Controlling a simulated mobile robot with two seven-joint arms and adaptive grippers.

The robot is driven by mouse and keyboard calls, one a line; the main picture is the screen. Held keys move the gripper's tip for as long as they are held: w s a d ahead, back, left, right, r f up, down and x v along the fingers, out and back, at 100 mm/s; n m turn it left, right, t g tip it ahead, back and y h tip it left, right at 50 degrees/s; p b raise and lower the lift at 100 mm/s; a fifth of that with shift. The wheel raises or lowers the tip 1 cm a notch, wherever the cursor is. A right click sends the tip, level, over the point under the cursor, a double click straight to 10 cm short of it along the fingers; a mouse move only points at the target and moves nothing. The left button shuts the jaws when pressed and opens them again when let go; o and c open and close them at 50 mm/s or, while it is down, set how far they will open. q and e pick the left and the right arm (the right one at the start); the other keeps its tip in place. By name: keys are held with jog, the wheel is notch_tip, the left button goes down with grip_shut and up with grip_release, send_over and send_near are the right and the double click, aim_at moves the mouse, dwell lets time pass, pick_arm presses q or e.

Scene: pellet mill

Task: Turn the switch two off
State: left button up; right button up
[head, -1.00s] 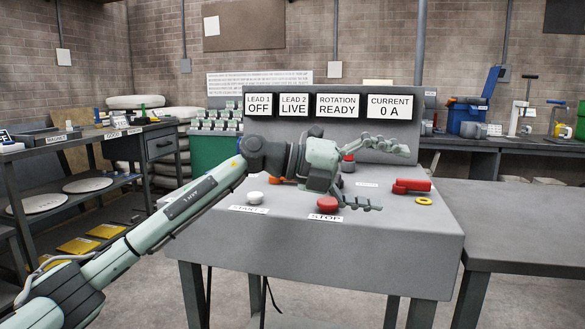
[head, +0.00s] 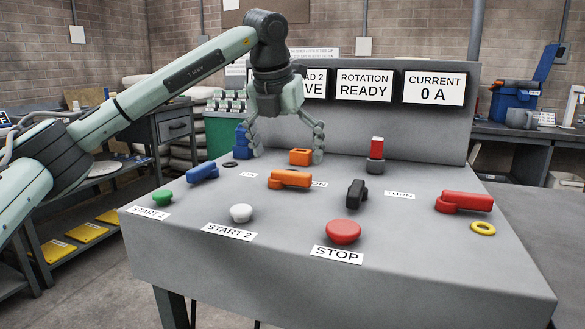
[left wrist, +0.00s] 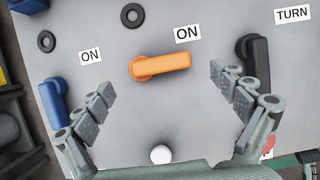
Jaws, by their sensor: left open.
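The orange rotary switch handle (head: 289,179) lies on the sloped grey panel beside an ON label, pointing sideways. It also shows in the left wrist view (left wrist: 160,67), with its ON label (left wrist: 187,33) above its right end. I take it to be switch two, but its number is not readable. My left gripper (head: 287,156) points down, open and empty, above and behind the orange handle in the head view. In the left wrist view its fingers (left wrist: 161,84) spread to either side of the handle, apart from it. The LEAD 2 display (head: 314,83) is partly covered by my arm. My right gripper is out of view.
A blue handle (head: 203,172) is left and a black TURN handle (head: 355,194) right of the orange one. Green (head: 162,198), white (head: 241,213) and red STOP (head: 343,232) buttons line the front. A red handle (head: 464,201) and yellow ring (head: 482,228) are at right.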

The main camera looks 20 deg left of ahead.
aim_at(291, 173)
pick_arm(q)
jog(key=shift+x, duration=2.35)
jog(key=shift+c, duration=0.4)
jog(key=c, duration=1.6)
